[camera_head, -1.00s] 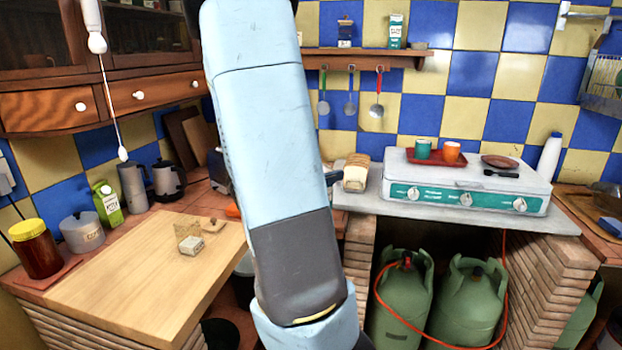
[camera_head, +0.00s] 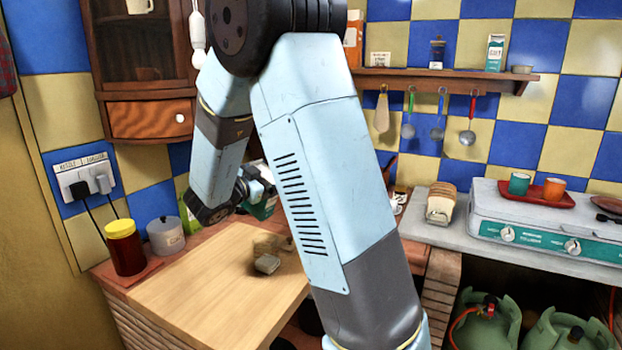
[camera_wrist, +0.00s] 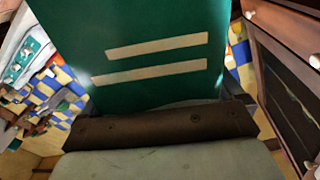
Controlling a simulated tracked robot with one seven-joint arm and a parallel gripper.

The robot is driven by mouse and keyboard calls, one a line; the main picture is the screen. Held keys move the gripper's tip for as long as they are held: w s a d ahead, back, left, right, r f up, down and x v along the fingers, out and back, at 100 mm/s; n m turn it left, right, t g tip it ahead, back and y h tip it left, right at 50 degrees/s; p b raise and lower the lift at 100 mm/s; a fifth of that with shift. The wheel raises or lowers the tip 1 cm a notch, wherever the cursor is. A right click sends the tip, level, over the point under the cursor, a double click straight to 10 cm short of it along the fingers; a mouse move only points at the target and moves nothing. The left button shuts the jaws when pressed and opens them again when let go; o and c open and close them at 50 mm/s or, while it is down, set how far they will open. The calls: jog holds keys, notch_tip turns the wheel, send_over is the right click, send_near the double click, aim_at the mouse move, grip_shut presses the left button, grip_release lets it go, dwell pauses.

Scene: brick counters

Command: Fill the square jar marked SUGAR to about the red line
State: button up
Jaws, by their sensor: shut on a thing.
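My gripper (camera_head: 258,190) is beyond my arm at the back left, shut on a teal and white carton (camera_head: 263,209). In the wrist view the carton (camera_wrist: 150,50) fills the upper middle, teal with two pale stripes, against the dark jaw (camera_wrist: 160,128). Its opening and tilt cannot be told. A small, square-looking clear container (camera_head: 264,244), possibly the jar, stands on the wooden board (camera_head: 205,290), below and in front of the carton. The SUGAR mark, red line and fill cannot be made out.
A red jar with a yellow lid (camera_head: 126,250) and a grey lidded canister (camera_head: 166,236) stand at the board's left. A bread loaf (camera_head: 440,204) and a stove (camera_head: 545,215) are at right. A wall cabinet (camera_head: 140,75) hangs at upper left. The board's front is clear.

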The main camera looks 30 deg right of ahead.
jog(key=shift+t+y, duration=0.4)
jog(key=shift+t, duration=0.2)
jog(key=a, duration=0.1)
jog(key=w+a, duration=0.1)
jog(key=a, duration=0.1)
jog(key=w+a, duration=0.1)
jog(key=a, duration=0.1)
jog(key=shift+w+r, duration=0.1)
jog(key=shift+r, duration=0.05)
jog(key=shift+w+a, duration=0.1)
jog(key=shift+a, duration=0.15)
jog(key=shift+s+d+f+m, duration=0.15)
jog(key=shift+f+m, duration=0.75)
jog(key=shift+f, duration=0.15)
jog(key=shift+s+d+f+m, duration=0.15)
jog(key=shift+f+m, duration=0.75)
jog(key=shift+f, duration=0.1)
jog(key=shift+s+d+f+m, duration=0.1)
jog(key=shift+s+f+m, duration=0.1)
jog(key=shift+f+m, duration=0.35)
jog(key=shift+s+d+f+m, duration=0.15)
jog(key=shift+f+m, duration=0.15)
jog(key=shift+m, duration=0.45)
jog(key=shift+s+d+r+m, duration=0.1)
jog(key=shift+s+r+m, duration=0.1)
jog(key=shift+m, duration=0.4)
jog(key=shift+s+d+r+m, duration=0.1)
jog(key=shift+s+r+m, duration=0.1)
jog(key=shift+m, duration=0.4)
